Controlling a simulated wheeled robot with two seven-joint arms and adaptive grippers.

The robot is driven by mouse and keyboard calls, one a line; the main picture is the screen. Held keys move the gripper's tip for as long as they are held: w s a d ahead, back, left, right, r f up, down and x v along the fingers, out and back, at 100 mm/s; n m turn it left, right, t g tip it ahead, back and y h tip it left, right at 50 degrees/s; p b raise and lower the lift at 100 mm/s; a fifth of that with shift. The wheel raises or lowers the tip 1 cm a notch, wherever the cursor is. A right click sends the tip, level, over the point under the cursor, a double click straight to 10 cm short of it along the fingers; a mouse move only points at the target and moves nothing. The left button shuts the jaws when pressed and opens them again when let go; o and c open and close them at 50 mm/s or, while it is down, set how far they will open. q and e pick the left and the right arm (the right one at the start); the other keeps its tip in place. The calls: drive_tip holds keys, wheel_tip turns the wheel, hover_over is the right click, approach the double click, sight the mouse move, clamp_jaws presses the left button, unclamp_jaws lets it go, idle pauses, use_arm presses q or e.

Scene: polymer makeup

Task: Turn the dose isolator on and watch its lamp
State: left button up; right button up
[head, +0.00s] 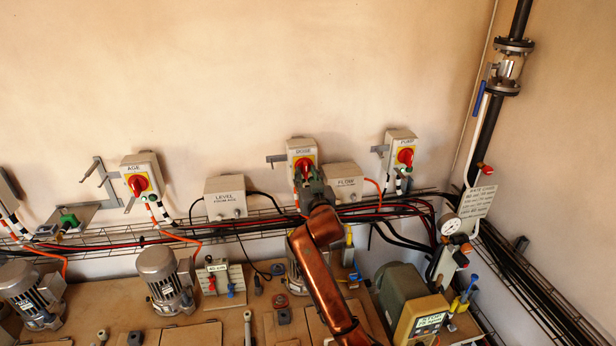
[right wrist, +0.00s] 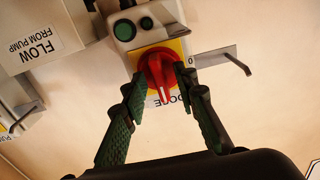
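The dose isolator (head: 301,146) is a pale box on the wall with a yellow plate and a red rotary knob. In the right wrist view, where the box appears upside down, the red knob (right wrist: 158,70) has its white-marked end pointing down, towards the DOSE label. A "0" shows on the plate to the knob's right. Two round dark green fittings, a larger one (right wrist: 124,30) and a smaller one (right wrist: 146,23), sit on the box; neither looks clearly lit. My right gripper (right wrist: 167,92) is open, its green fingers on either side of the knob. My left gripper is out of view.
A FLOW box (head: 344,182) stands close to the right of the dose isolator and a LEVEL box (head: 225,198) to its left. A metal bracket (right wrist: 225,58) juts out beside the isolator. Similar isolators, AGE (head: 139,181) and PUMP (head: 401,154), flank it. Cable trays run below.

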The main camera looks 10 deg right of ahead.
drive_tip(key=s, duration=1.2)
